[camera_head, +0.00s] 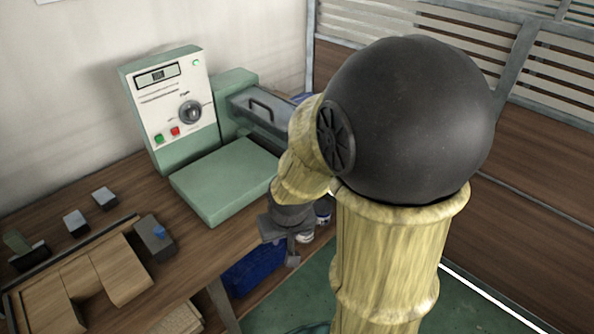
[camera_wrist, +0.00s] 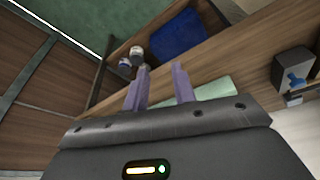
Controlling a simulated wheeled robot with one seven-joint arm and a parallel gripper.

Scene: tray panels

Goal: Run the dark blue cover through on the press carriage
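The green press (camera_head: 165,110) stands on the wooden bench against the wall, with a dial, buttons and a small display on its panel. A flat green bed (camera_head: 225,180) lies in front of it. A grey part with a dark handle (camera_head: 262,108) sits at its right, partly hidden by my arm. A dark blue piece (camera_head: 255,272) is below the bench top; it also shows in the wrist view (camera_wrist: 187,34). I cannot tell whether it is the cover. My gripper (camera_head: 291,258) hangs at the bench's front edge; its fingers (camera_wrist: 159,88) are apart and empty.
Jars (camera_head: 322,212) stand low, near my gripper. Slatted panels (camera_head: 540,60) close off the right. Green floor is open below.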

